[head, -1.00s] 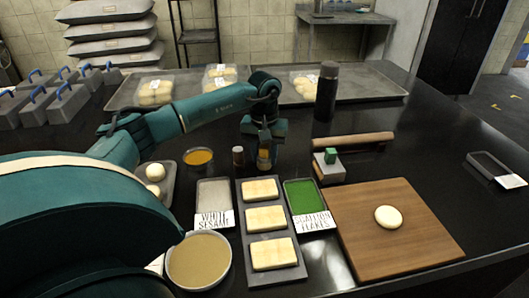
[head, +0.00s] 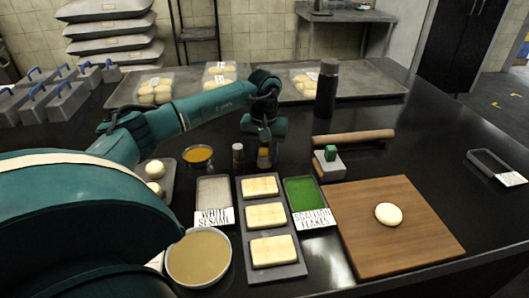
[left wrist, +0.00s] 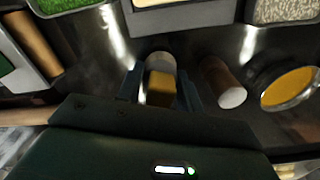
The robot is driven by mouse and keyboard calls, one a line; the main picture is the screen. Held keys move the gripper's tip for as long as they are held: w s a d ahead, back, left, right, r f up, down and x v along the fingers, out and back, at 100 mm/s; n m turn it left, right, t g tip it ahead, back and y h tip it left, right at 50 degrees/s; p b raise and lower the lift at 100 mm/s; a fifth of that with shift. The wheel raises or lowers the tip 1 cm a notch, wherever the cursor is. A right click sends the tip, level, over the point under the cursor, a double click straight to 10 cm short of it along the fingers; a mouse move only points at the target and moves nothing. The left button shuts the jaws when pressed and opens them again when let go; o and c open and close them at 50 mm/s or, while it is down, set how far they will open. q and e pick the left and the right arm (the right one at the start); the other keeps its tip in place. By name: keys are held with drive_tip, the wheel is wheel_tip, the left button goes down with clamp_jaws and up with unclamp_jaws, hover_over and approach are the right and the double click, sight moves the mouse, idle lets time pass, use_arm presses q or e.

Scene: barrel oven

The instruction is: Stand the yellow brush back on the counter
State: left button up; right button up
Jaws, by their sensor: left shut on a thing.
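The yellow brush (head: 264,157) is upright at the counter behind the bread tray, between the fingers of my left gripper (head: 264,147). My left gripper is shut on it from above. In the left wrist view the brush (left wrist: 160,88) shows its yellow part between the two fingers, with a pale rounded end beyond. Whether its lower end touches the counter (head: 400,150) is hard to tell. A brown brush (head: 238,154) with a pale end stands just left of it, apart from the gripper. My right gripper is not in view.
A bowl of orange liquid (head: 198,155) stands left of the brushes. A bread tray (head: 282,273), white sesame tray (head: 213,190) and scallion tray (head: 304,192) lie in front. A green-handled block (head: 329,165) and rolling pin (head: 354,138) lie right. A dark bottle (head: 327,90) stands behind.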

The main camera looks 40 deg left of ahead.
use_arm(q)
drive_tip(key=shift+f+b, duration=0.3)
drive_tip(key=shift+f, duration=0.15)
idle(0.4)
drive_tip(key=o, duration=1)
wheel_tip(320, 180, up, 13)
drive_tip(key=shift+r, duration=0.15)
drive_tip(key=shift+s, duration=0.1)
